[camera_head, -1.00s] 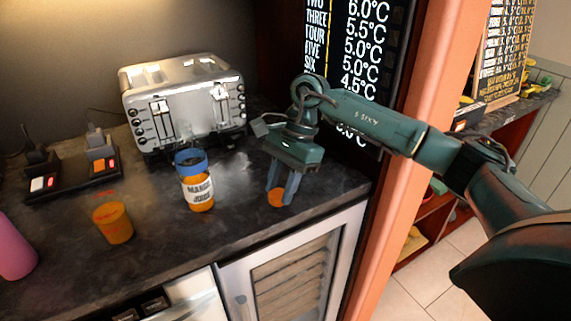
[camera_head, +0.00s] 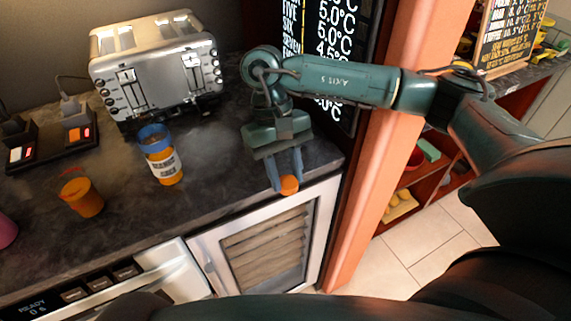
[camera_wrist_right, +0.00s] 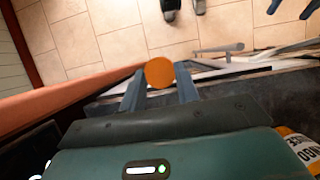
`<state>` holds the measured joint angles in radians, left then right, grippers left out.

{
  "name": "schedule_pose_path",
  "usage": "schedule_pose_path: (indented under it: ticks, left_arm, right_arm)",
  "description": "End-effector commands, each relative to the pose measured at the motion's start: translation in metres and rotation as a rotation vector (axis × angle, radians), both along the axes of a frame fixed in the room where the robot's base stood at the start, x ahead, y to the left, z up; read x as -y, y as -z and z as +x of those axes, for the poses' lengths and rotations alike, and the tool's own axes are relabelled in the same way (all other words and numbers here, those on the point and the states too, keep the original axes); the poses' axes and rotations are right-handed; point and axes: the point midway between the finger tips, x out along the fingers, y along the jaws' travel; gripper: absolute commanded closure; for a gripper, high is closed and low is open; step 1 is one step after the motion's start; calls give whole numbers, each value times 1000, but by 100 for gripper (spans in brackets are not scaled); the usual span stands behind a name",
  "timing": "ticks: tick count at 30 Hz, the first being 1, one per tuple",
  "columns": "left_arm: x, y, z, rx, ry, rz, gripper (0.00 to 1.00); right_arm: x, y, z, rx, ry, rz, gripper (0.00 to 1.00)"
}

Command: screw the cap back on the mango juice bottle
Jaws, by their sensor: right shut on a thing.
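The mango juice bottle (camera_head: 164,166) stands upright on the dark counter, with a white label, orange juice low down and a blue upper part. It shows partly at the lower right of the right wrist view (camera_wrist_right: 297,150). The orange cap (camera_head: 289,185) is between the fingertips of my right gripper (camera_head: 287,186), which is shut on it. In the right wrist view the cap (camera_wrist_right: 159,73) shows as a round orange disc at the fingertips. The gripper points down at the counter's front edge, right of the bottle and apart from it. My left gripper is not in view.
A silver toaster (camera_head: 158,65) stands behind the bottle. An orange cup (camera_head: 82,196) stands to its left, and a dark switch panel (camera_head: 50,140) lies farther left. A glass-fronted appliance (camera_head: 265,245) is below the counter. An orange post (camera_head: 375,180) rises at the right.

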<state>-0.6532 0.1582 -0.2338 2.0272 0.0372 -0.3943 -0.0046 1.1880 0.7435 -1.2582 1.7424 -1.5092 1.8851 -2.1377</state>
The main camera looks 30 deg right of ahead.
Motion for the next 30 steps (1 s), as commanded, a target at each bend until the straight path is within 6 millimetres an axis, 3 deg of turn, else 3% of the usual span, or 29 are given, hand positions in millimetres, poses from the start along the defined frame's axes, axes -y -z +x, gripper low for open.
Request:
schedule_pose_path:
  ticks: [1,3,9,30]
  left_arm:
    - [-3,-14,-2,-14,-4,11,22]
    - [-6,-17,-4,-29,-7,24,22]
    - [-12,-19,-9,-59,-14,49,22]
    - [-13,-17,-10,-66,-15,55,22]
  right_arm:
    - [-1,-21,-1,-3,-1,0,81]
    - [-1,-32,0,-3,0,1,81]
    - [0,-50,0,-2,4,0,81]
    - [0,-52,0,-1,6,0,81]
